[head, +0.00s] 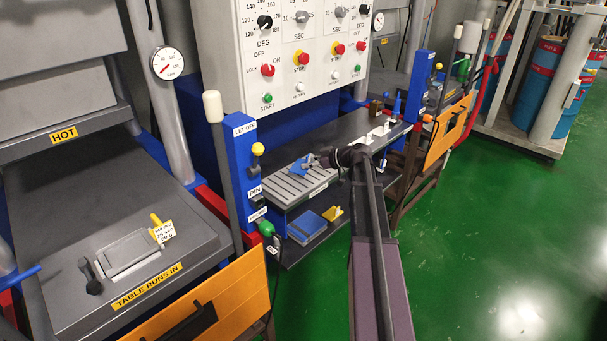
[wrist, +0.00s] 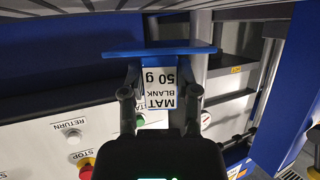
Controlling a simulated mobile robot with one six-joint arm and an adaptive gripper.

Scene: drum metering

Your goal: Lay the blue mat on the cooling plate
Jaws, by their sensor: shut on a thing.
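The blue mat (head: 301,164) is at the tip of my gripper (head: 318,160) in the head view, over the far part of the ribbed grey cooling plate (head: 291,189). I cannot tell whether the mat touches the plate. In the wrist view my gripper (wrist: 160,93) is shut on the mat, which shows nearly edge-on as a blue bar (wrist: 160,51) beyond the fingertips. A white label reading "MAT BLANK 50 g" shows between the fingers. My arm hides part of the bench right of the plate.
A blue post (head: 247,172) with a yellow knob stands left of the plate. A blue tray (head: 307,224) and a yellow scoop (head: 333,213) lie on the shelf below. White pieces (head: 378,131) stand on the bench to the right. The control panel (head: 290,50) rises behind.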

